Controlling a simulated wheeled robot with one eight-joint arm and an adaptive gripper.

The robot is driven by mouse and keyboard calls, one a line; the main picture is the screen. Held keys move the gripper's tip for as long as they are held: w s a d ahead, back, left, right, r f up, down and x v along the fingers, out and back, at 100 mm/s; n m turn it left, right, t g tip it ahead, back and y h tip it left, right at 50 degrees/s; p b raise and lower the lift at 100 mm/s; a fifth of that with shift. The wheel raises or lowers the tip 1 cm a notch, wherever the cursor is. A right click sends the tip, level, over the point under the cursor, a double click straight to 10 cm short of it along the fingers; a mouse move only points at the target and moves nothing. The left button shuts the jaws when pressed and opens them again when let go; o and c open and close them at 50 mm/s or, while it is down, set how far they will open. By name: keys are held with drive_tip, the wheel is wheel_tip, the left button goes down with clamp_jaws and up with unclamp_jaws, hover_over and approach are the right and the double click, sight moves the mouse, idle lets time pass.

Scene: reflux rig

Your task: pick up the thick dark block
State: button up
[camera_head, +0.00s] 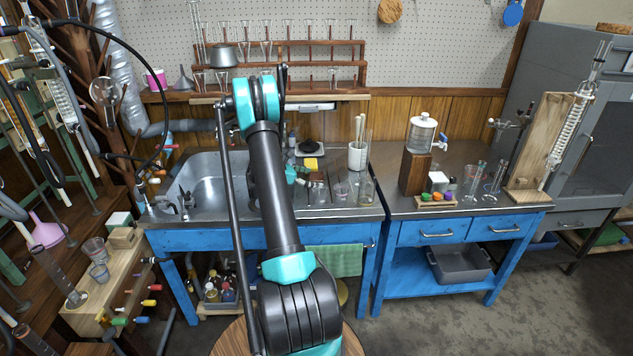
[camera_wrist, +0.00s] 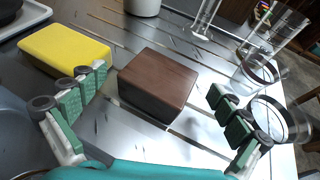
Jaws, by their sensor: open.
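The thick dark block (camera_wrist: 158,82) is a brown, wood-like block with a flat top, lying on the metal drainboard (camera_wrist: 190,45) in the middle of the wrist view. My gripper (camera_wrist: 157,92) is open, with one green-padded finger left of the block and the other to its right. Gaps show on both sides, wider on the right. Nothing is held. In the head view my gripper (camera_head: 300,177) is over the drainboard right of the sink, small and partly behind my arm. The block is too small there to make out surely.
A yellow sponge (camera_wrist: 65,48) lies close by the left finger. Clear glass beakers (camera_wrist: 280,120) stand just right of the right finger. A white pot (camera_wrist: 143,6) is behind the block. In the head view the sink (camera_head: 208,185) is to the left.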

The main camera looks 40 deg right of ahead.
sight(316, 176)
drive_tip(key=shift+s+d+f, duration=0.1)
drive_tip(key=shift+d+f, duration=0.2)
drive_tip(key=shift+d, duration=0.3)
drive_tip(key=c, duration=1.1)
drive_tip(key=shift+o, duration=0.2)
drive_tip(key=shift+r, duration=0.15)
wheel_tip(316, 176, up, 20)
drive_tip(key=shift+f, duration=0.1)
drive_tip(key=shift+c, duration=0.2)
